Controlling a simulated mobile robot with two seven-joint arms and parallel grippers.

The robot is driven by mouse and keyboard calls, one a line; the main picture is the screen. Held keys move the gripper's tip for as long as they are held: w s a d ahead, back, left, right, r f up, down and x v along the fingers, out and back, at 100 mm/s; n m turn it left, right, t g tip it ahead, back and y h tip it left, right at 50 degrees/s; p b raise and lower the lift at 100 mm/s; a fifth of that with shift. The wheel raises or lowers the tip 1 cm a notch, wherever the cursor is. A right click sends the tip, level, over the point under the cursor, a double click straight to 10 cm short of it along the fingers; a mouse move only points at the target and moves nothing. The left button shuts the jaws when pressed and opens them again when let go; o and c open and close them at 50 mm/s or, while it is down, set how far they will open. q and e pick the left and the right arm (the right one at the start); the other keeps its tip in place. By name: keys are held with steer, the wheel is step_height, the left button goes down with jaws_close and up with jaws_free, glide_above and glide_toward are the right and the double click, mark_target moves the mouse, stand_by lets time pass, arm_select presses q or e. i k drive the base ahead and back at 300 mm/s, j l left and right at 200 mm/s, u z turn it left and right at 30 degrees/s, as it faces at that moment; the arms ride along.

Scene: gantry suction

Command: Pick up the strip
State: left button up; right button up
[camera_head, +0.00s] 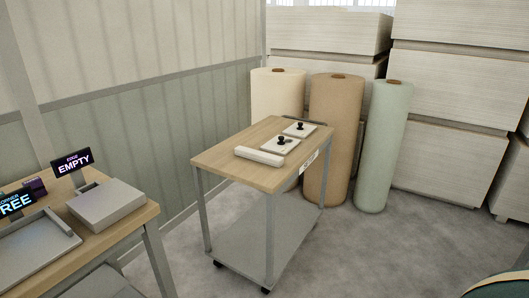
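A white strip-like bar (259,156) lies flat on the wooden top of a wheeled cart (225,157), near its front edge. I take it to be the strip, as it is the only long narrow loose piece on the cart. Neither of my grippers shows in the head view, and nothing is touching the bar.
Two white plates with black knobs, one nearer (290,147) and one farther (299,130), lie behind the bar. Tall rolls (333,140) stand behind the cart. Floor at right is clear.

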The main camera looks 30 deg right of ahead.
mark_target(273, 160)
steer(key=i+l, duration=0.15)
steer(key=l, duration=0.25)
steer(key=i+l, duration=0.15)
steer(key=l, duration=0.25)
steer(key=i+l, duration=0.15)
steer(key=l, duration=0.25)
steer(key=i+l, duration=0.15)
steer(key=l, duration=0.3)
steer(key=i+l, duration=0.15)
steer(key=l, duration=0.25)
steer(key=i+l, duration=0.15)
steer(key=l, duration=0.25)
steer(key=i+l, duration=0.15)
steer(key=l, duration=0.25)
steer(key=i+l, duration=0.15)
steer(key=l, duration=0.25)
